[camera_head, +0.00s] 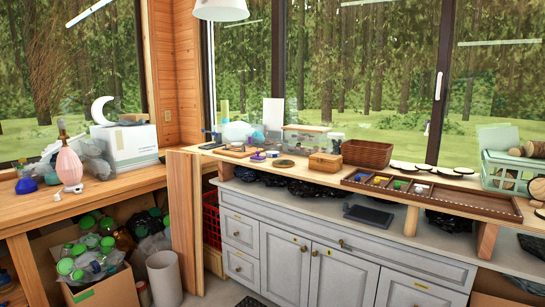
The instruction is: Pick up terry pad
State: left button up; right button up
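I cannot tell for certain which thing is the terry pad. A small, flat, dark round piece (284,163) lies on the wooden counter (335,179) under the window, left of a small wooden box (325,162). A small purple item (258,157) lies just left of it, near a flat wooden board (237,152). A flat dark rectangular item (369,216) lies on the lower grey worktop. These are too small to make out their material. Neither of my grippers is in view.
A brown basket (367,153), a divided wooden tray (470,200) and a green crate (503,172) with logs stand along the counter. The left bench (95,199) holds a pink bottle (69,166) and a white box (130,146). A cardboard box (112,291) of bottles stands below it.

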aim_at(257, 158)
jog(key=i+j, duration=0.2)
jog(key=i, duration=0.25)
jog(key=i+j, duration=0.2)
jog(key=i, duration=0.25)
jog(key=l+z, duration=0.05)
